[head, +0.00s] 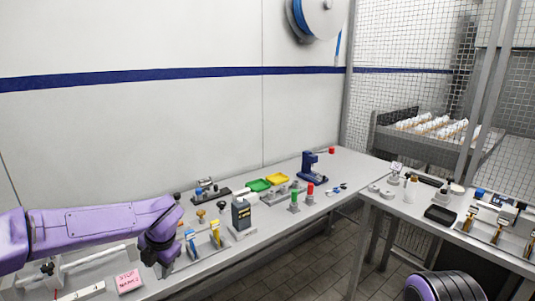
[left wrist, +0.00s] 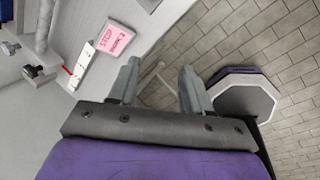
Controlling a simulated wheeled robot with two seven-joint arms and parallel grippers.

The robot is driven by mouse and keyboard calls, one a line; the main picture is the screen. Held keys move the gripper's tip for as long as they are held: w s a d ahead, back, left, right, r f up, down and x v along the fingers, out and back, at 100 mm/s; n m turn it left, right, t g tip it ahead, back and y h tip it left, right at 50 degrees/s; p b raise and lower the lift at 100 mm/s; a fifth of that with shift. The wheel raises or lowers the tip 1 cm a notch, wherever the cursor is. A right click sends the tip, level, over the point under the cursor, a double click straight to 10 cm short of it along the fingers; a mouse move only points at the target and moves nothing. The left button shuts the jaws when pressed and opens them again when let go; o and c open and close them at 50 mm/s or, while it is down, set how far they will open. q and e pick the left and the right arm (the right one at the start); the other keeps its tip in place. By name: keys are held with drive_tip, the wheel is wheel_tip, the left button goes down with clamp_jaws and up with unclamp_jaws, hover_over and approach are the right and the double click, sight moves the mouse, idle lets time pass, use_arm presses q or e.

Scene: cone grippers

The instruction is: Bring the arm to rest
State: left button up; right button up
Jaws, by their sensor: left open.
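My left arm, purple, comes in from the left in the head view and bends down over the front part of the long grey bench (head: 215,270). Its gripper is mostly hidden behind the dark wrist there. The gripper is open and empty. A pink note (head: 129,281) lies on the bench left of the wrist; it also shows in the left wrist view (left wrist: 109,39). My right gripper is not in view.
A second bench (head: 420,229) with parts is at right. Tiled floor (head: 320,260) lies between them.

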use_arm(q)
drive_tip(key=s+f+m+t+y, duration=0.1)
drive_tip(key=s+f+m+t, duration=0.2)
drive_tip(key=s+f+m, duration=0.6)
drive_tip(key=s+f+m+t+y, duration=0.15)
drive_tip(key=s+f+m, duration=0.25)
drive_tip(key=f+m, duration=0.55)
drive_tip(key=s+a+f+m+g+h, duration=0.1)
drive_tip(key=s+f+m, duration=0.2)
drive_tip(key=s, duration=0.9)
drive_tip(key=s+a+f+m+g+h, duration=0.1)
drive_tip(key=s+f+m+g, duration=0.1)
drive_tip(key=s+f, duration=0.5)
drive_tip(key=s+m, duration=0.1)
drive_tip(key=s, duration=0.4)
drive_tip(key=shift+s+f, duration=0.3)
drive_tip(key=shift+f, duration=0.05)
